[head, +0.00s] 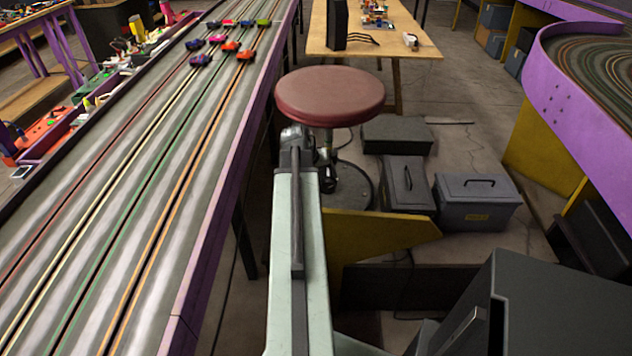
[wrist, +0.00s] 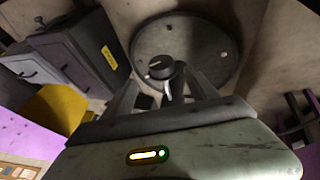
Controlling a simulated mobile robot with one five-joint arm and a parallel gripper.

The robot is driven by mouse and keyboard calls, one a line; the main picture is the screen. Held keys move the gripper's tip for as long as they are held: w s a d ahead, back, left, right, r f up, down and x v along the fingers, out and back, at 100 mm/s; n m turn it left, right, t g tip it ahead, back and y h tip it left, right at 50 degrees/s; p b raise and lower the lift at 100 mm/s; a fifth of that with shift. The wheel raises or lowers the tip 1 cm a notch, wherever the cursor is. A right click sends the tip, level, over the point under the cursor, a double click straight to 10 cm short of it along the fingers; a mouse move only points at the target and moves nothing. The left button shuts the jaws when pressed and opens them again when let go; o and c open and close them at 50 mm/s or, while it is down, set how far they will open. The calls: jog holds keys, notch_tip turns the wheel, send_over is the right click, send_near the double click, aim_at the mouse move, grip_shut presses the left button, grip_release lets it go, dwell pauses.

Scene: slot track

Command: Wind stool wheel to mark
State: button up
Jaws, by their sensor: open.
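The stool has a round dark red seat (head: 330,96) and a round dark base plate (head: 358,188) on the floor. In the wrist view the base plate (wrist: 205,38) fills the upper middle, with a pale spot near its right side. A small black wheel or knob (wrist: 160,68) with a light line on its face stands in front of the plate. My gripper (wrist: 165,84) is open, its two fingers on either side of the knob; I cannot tell whether they touch it. In the head view my arm reaches to the stool's post below the seat, and the fingertips are hidden.
A slot track (head: 150,150) with several small cars and a purple edge runs along the left. Dark cases (head: 478,205) stand on the floor right of the stool. A wooden table (head: 375,42) is behind it. A yellow panel (head: 380,232) lies close right of my arm.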

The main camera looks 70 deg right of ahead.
aim_at(326, 183)
jog(key=b+x, duration=0.3)
jog(key=x, duration=0.1)
jog(key=b+x, duration=0.4)
jog(key=shift+w, duration=0.25)
jog(key=shift+s+r, duration=0.1)
jog(key=c, duration=1.4)
jog(key=shift+o, duration=0.2)
